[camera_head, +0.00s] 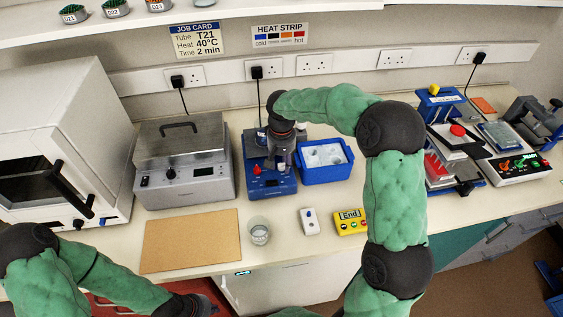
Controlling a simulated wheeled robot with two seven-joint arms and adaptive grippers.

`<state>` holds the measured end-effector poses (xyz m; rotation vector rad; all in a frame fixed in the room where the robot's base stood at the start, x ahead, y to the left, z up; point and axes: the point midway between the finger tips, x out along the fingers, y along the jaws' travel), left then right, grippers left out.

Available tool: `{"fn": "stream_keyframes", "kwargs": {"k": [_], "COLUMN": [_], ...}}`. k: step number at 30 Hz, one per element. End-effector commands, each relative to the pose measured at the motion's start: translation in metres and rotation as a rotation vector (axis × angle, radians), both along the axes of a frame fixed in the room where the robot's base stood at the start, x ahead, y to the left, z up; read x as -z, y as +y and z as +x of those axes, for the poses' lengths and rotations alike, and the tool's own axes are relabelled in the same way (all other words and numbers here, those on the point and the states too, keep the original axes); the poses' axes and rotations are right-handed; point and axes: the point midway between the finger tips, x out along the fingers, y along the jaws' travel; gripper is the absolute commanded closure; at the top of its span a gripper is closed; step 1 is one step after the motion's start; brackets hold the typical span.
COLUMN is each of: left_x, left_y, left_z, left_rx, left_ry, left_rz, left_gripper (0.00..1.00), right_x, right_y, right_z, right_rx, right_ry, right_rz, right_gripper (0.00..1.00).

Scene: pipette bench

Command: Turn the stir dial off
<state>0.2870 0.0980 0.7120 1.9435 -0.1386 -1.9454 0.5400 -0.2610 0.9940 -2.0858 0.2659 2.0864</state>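A blue bench device (268,187) stands at the middle of the bench, with a small red knob (257,170) near its front left. I cannot tell which of its small controls is the stir dial, or its setting. My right gripper (281,164) points down over this device and hides part of its top and front. Its fingertips are too small to tell whether they are open or touching anything. My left gripper (203,306) is low at the bottom edge, in front of the bench and away from the device. Its fingers are partly cut off.
A grey lidded bath (185,190) stands left of the device, and a blue ice tub (325,172) right of it. In front are a brown board (190,240), a glass beaker (259,231), a small white timer-like box (310,222) and a yellow "End" box (350,221).

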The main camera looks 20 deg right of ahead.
Motion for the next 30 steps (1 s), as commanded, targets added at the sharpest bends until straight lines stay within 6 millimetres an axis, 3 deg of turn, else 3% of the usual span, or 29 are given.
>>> {"fn": "stream_keyframes", "kwargs": {"k": [1, 3, 17, 30], "left_x": [0.0, 0.0, -0.007, -0.037], "left_y": [0.0, 0.0, 0.0, 0.0], "left_z": [0.0, 0.0, 0.0, 0.0], "left_rx": [0.0, 0.0, 0.0, 0.0], "left_ry": [0.0, 0.0, 0.0, 0.0], "left_rz": [0.0, 0.0, 0.0, 0.0], "left_gripper": [1.0, 1.0, 1.0, 1.0], "right_x": [0.0, 0.0, -0.001, -0.003], "right_y": [0.0, 0.0, 0.0, 0.0], "right_z": [0.0, 0.0, 0.0, 0.0], "right_rx": [0.0, 0.0, -0.064, -0.413], "right_ry": [0.0, 0.0, 0.001, 0.002], "right_rz": [0.0, 0.0, 0.0, 0.0], "right_gripper": [0.83, 1.0, 1.0, 1.0]}}
